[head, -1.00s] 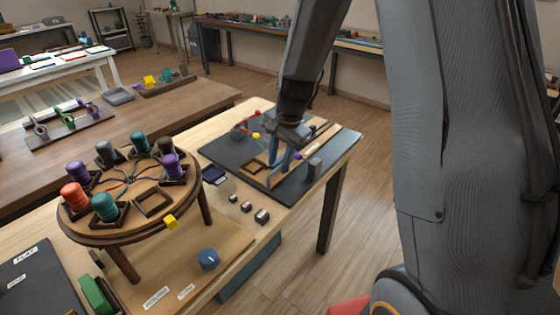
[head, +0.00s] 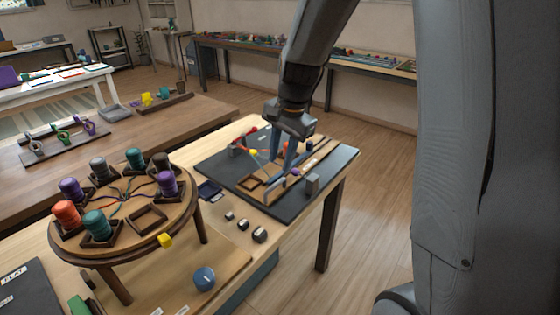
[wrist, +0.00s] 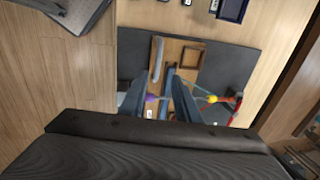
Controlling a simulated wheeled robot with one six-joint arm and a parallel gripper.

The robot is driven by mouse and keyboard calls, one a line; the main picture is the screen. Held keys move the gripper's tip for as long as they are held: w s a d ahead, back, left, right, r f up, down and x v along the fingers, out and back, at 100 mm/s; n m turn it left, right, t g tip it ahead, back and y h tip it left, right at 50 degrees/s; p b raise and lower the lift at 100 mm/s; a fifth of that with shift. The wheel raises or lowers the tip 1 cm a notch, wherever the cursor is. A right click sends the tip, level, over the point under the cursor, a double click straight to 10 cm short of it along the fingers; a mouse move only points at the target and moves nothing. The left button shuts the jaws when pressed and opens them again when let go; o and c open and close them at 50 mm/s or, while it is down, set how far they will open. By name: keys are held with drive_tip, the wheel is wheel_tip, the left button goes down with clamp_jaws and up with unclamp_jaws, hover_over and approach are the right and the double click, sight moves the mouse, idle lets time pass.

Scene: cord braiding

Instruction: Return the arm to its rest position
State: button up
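My gripper (head: 284,164) hangs over the dark mat (head: 299,210) on the light wooden table. In the wrist view its two fingers (wrist: 155,82) are apart, with a gap between them and nothing visibly held. Below is a small wooden fixture (head: 250,184) with a square frame. Coloured cords with red and yellow beads (wrist: 212,99) lie beside the fingers in the wrist view. A purple bead (wrist: 151,98) shows behind the gap. Part of the fixture is hidden by the fingers.
A round braiding stand (head: 122,235) with several coloured spools stands left of the mat. A small grey block (head: 312,183) stands on the mat, right of my gripper. Small dark blocks (head: 243,225) lie in front of the mat. The floor at right is clear.

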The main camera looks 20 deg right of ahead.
drive_tip(key=s+f+n, duration=0.2)
drive_tip(key=s+n, duration=0.3)
drive_tip(key=s, duration=0.5)
drive_tip(key=s+d+f+n+g+h, duration=0.1)
drive_tip(key=s+n, duration=0.5)
drive_tip(key=s, duration=0.4)
drive_tip(key=shift+d+f, duration=0.15)
drive_tip(key=shift+f, duration=0.2)
